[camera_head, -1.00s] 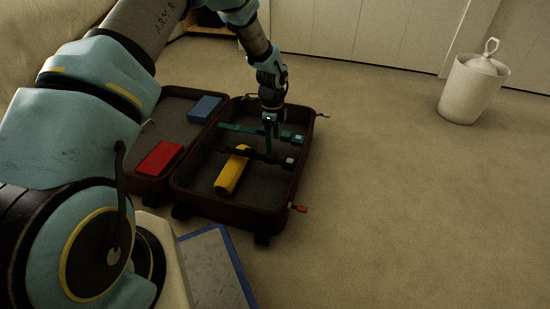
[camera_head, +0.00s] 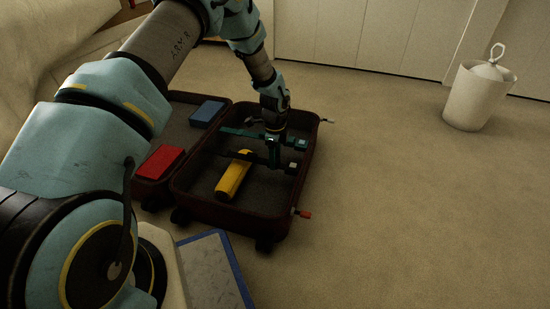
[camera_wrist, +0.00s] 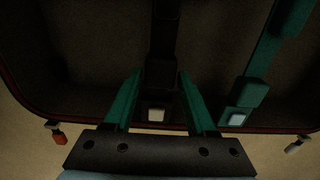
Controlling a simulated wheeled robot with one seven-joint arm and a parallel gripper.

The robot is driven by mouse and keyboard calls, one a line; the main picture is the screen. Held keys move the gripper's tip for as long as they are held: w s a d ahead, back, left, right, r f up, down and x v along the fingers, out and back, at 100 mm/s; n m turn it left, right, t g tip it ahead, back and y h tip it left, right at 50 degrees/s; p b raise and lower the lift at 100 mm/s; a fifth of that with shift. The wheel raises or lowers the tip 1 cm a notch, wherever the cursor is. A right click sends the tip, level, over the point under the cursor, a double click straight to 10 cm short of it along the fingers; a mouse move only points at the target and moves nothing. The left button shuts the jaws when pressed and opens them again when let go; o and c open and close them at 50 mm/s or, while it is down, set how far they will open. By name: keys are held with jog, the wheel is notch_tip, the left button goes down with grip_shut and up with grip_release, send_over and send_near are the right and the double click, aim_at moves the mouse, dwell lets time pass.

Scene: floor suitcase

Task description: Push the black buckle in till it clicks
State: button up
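The black buckle (camera_wrist: 160,76) is on a black strap across the suitcase, with a pale square button (camera_wrist: 155,115) on its near end. In the head view the black strap (camera_head: 233,155) runs past the yellow roll. My gripper (camera_wrist: 160,80) points down over it, its two teal fingers apart, one on each side of the buckle. Whether the fingertips touch its sides I cannot tell. In the head view my gripper (camera_head: 273,163) hides part of the buckle. A teal strap and buckle (camera_wrist: 246,110) lie to the right in the wrist view.
The dark red suitcase (camera_head: 222,219) lies open on the carpet. A yellow roll (camera_head: 232,180), a red block (camera_head: 161,161) and a blue block (camera_head: 207,112) lie inside. A white bin (camera_head: 478,98) stands at right; the floor between is clear.

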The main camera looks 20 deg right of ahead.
grip_shut()
dwell(1.0)
